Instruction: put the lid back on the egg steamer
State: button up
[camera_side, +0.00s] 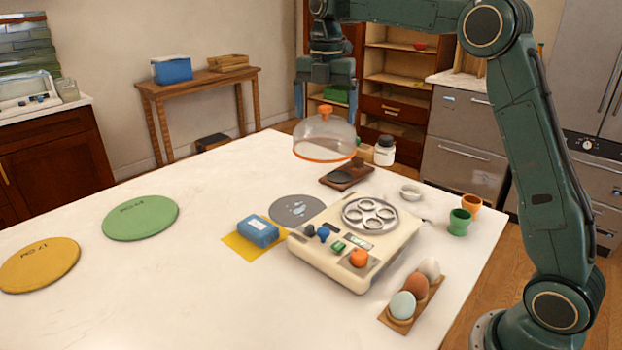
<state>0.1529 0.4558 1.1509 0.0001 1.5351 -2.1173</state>
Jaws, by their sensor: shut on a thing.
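The lid (322,138) is a clear dome with an orange rim and an orange knob. My gripper (326,105) points down from above and is shut on the lid, with its fingers at the knob. The lid appears roughly level and hangs above the far side of the table. The egg steamer (330,258) is a cream box with an orange dial and small buttons on its front. Its round metal egg tray (369,214) is uncovered, with several ring-shaped holes. The lid appears up and left of this tray in the picture, apart from it.
An egg holder (411,303) with three eggs stands right of the steamer. Green (459,222) and orange (471,205) cups, a white ring (410,192), a dark tray (346,177) and a white jar (384,151) are nearby. A blue sponge (258,230) lies left.

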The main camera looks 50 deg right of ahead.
jog(key=s+d+f, duration=0.1)
jog(key=s+f, duration=0.4)
jog(key=s, duration=0.7)
jog(key=shift+s+d+f, duration=0.15)
jog(key=shift+s+d, duration=0.05)
jog(key=shift+s, duration=0.1)
jog(key=shift+f, duration=0.15)
notch_tip(320, 180, down, 6)
dwell(0.6)
jog(key=shift+f, duration=0.2)
dwell(2.2)
jog(key=o, duration=0.9)
jog(key=shift+o, duration=0.2)
